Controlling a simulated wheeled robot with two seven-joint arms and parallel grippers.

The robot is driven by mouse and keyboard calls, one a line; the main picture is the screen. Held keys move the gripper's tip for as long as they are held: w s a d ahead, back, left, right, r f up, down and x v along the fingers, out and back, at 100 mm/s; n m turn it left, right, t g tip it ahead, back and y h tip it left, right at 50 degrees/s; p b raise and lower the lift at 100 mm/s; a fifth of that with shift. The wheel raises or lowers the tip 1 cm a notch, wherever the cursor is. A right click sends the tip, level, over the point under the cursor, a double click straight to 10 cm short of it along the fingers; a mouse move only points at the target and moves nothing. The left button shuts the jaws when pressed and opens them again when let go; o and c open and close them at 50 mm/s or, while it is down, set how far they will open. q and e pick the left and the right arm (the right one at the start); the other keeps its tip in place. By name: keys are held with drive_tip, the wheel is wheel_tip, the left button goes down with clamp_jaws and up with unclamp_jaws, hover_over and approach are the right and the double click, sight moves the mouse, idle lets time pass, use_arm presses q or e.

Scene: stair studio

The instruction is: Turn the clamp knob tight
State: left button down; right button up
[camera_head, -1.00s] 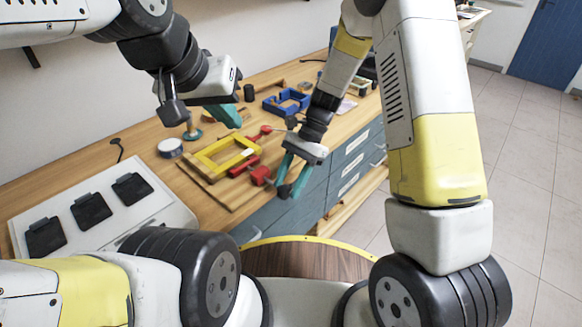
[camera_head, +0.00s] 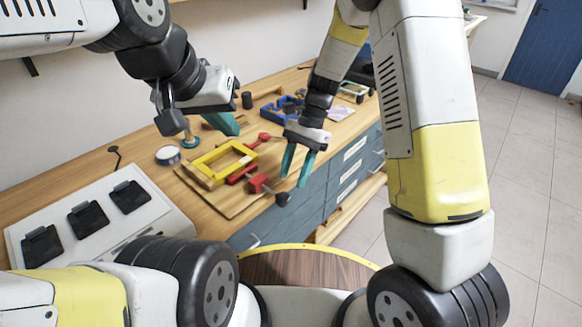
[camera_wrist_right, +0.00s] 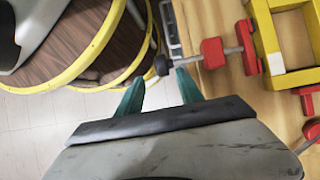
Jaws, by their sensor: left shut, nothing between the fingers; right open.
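A red clamp (camera_head: 258,183) sits at the front edge of the wooden board, beside a yellow frame (camera_head: 226,160). Its black knob (camera_head: 283,199) sticks out past the bench's front edge on a metal screw. The knob (camera_wrist_right: 162,65) also shows in the right wrist view, beside the red block (camera_wrist_right: 212,52) on the screw. My right gripper (camera_head: 292,181) is open and points down, just above the knob in the head view. In the wrist view the knob appears between and slightly beyond its teal fingertips (camera_wrist_right: 160,75); contact cannot be told. My left gripper (camera_head: 229,126) is shut and empty above the bench.
A second red clamp (camera_head: 265,137) is at the far side of the yellow frame. A blue frame (camera_head: 282,110), a tape roll (camera_head: 168,155) and a white panel with black pads (camera_head: 84,220) are on the bench. Drawers (camera_head: 340,178) lie below its edge.

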sight(283, 194)
drive_tip(key=shift+s+a+t+h, duration=0.4)
drive_tip(key=shift+s+a+h, duration=0.1)
drive_tip(key=shift+s+a, duration=0.05)
drive_tip(key=shift+s+a+r+t+h, duration=0.2)
drive_tip(key=shift+s+a+t+h, duration=0.15)
drive_tip(key=shift+s+t+h, duration=0.35)
drive_tip(key=shift+s+a+r+t+h, duration=0.25)
drive_tip(key=shift+r+t, duration=0.25)
drive_tip(key=shift+t, duration=0.2)
drive_tip(key=shift+s+a+r+t+h, duration=0.1)
drive_tip(key=shift+a+r+t+h, duration=0.1)
drive_tip(key=shift+r+t, duration=0.4)
drive_tip(key=shift+f, duration=4.05)
clamp_jaws()
